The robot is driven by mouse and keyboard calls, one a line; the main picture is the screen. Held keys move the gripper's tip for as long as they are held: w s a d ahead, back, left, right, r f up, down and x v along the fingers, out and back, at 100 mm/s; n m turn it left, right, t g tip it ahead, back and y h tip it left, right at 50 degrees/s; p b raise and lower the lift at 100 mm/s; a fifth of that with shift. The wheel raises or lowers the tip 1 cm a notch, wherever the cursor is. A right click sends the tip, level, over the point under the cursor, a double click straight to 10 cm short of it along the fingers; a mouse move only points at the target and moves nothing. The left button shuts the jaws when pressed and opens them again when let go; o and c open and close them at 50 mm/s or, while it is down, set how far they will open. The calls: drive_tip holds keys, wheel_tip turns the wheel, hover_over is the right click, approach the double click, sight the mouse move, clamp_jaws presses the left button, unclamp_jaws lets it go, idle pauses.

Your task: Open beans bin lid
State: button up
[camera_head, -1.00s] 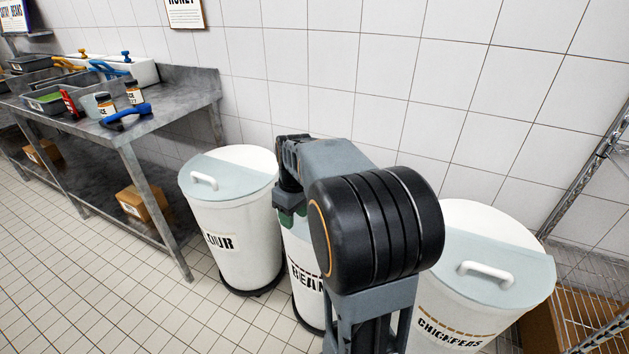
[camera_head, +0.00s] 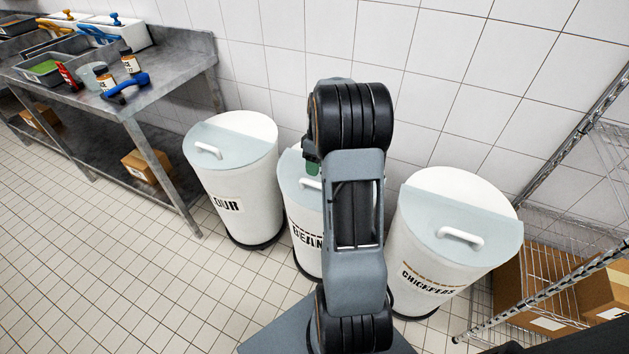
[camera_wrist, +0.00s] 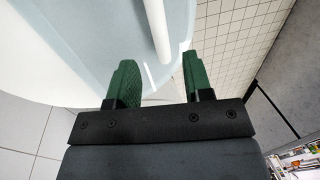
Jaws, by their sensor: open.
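The beans bin (camera_head: 304,244) is a white round bin with a partly hidden "BEAN" label, standing between two other bins. Its pale blue lid (camera_head: 292,170) looks closed, with a white handle (camera_head: 309,183) partly behind my arm. In the wrist view the white bar handle (camera_wrist: 157,30) lies over the pale blue lid (camera_wrist: 95,35). My gripper (camera_wrist: 157,82) has two green fingers, apart and empty. The end of the handle is just ahead of the gap between them. In the head view a green finger (camera_head: 312,166) shows beside my arm, near the lid; the rest is hidden.
A flour bin (camera_head: 240,205) with a lid stands to the left. A chickpeas bin (camera_head: 440,270) stands to the right. A wire rack (camera_head: 540,285) with cardboard boxes is at far right. A steel table (camera_head: 150,105) stands at the left. The tiled wall is close behind the bins.

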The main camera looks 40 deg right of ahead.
sight(315, 180)
drive_tip(key=shift+s+a+f, duration=0.1)
drive_tip(key=shift+a+f, duration=0.05)
drive_tip(key=shift+f, duration=0.85)
drive_tip(key=shift+s+a+f, duration=0.1)
drive_tip(key=shift+a+f, duration=0.1)
drive_tip(key=shift+f, duration=0.75)
drive_tip(key=shift+s+a+f, duration=0.1)
drive_tip(key=shift+a+f, duration=0.05)
drive_tip(key=shift+f, duration=0.85)
clamp_jaws()
